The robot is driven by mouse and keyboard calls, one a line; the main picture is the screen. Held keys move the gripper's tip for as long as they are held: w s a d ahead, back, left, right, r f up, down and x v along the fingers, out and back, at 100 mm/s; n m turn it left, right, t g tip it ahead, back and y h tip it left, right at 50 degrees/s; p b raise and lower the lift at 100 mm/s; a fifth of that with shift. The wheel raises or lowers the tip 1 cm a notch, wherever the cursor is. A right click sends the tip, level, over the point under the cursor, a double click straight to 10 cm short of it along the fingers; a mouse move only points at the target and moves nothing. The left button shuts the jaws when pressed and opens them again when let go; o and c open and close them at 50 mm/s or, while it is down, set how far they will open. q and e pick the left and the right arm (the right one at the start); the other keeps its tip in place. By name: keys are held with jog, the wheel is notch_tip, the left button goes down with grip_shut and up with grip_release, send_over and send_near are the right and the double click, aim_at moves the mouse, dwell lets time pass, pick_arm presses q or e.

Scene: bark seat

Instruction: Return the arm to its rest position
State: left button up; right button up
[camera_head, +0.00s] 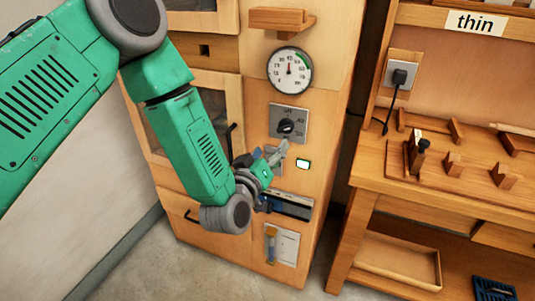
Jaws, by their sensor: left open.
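My green left arm comes in from the upper left and reaches down to the front of a wooden cabinet (340,60). My left gripper (279,152) is open, with its fingertips just below a black rotary knob (286,126) on a grey plate. I cannot tell whether the fingertips touch the panel. No object shows between the fingers. My right gripper is not in view.
A round gauge (290,70) and a small wooden shelf (281,20) sit above the knob. A wooden workbench (370,184) with fixtures and a plugged socket (400,75) stands at right. Floor between is bare.

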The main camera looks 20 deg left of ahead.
pick_arm(q)
jog(key=shift+s, duration=0.9)
jog(key=s+a+f+m+g+h, duration=0.1)
jog(key=s+f+m+g, duration=0.3)
jog(key=s+f+g, duration=0.75)
jog(key=s+a+f+g, duration=0.2)
jog(key=s+f, duration=0.2)
jog(key=s, duration=0.4)
jog(key=s+a+f+m+g+y, duration=0.1)
jog(key=s+a+f+g, duration=0.1)
jog(key=s+f, duration=0.3)
jog(key=s+a+f+m+g, duration=0.1)
jog(key=s+a+f+g, duration=0.1)
jog(key=s, duration=0.8)
notch_tip(320, 180, down, 3)
jog(key=shift+s+a+r+y, duration=0.2)
jog(key=shift+s+a+y, duration=0.15)
jog(key=shift+a, duration=0.1)
